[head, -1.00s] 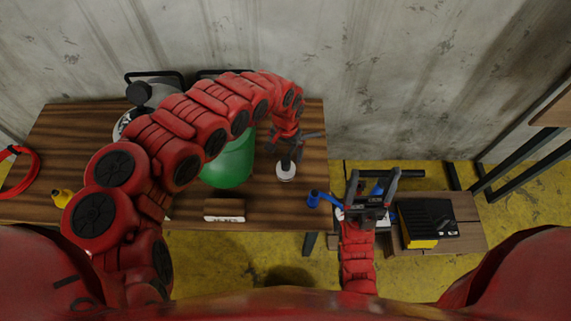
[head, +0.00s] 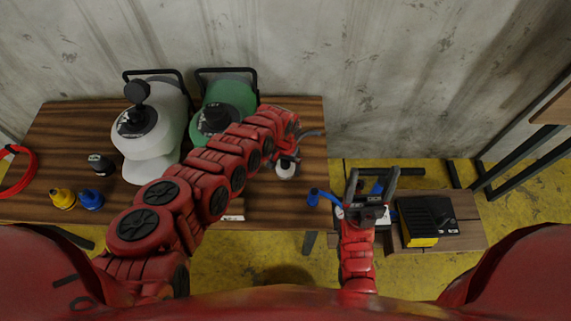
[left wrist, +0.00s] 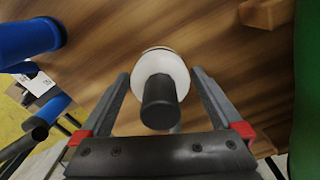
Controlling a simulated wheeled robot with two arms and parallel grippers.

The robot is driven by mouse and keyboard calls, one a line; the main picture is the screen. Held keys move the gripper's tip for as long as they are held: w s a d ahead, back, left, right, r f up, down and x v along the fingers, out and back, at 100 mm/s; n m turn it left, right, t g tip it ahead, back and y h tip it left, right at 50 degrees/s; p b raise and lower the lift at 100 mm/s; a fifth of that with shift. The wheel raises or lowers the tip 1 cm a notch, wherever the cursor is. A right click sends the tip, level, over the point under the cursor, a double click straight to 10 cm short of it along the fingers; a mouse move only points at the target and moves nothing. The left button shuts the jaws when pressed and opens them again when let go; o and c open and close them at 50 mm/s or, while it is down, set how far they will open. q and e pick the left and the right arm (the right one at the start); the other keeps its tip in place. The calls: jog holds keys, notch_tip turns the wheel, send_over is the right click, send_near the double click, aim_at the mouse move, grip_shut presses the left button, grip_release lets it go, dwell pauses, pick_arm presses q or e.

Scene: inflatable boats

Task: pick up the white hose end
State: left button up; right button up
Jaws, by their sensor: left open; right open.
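The white hose end (head: 286,171), a white disc with a dark stub, stands near the right edge of the wooden table. In the left wrist view the white hose end (left wrist: 175,64) lies between the fingers, with its dark stub pointing toward the camera. My left gripper (head: 303,147) is open around or just above it; I cannot tell whether it touches. The left fingers also show in the left wrist view (left wrist: 158,85). My right gripper (head: 373,178) is open and empty, over the low bench at the right.
A white canister (head: 152,150) and a green canister (head: 230,92) stand on the table (head: 60,130). Yellow (head: 63,198) and blue (head: 90,199) fittings stand at the left. A blue hose end (head: 313,198) is near the right edge. A black and yellow box (head: 427,220) is on the bench.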

pick_arm(q)
jog(key=c, duration=1.2)
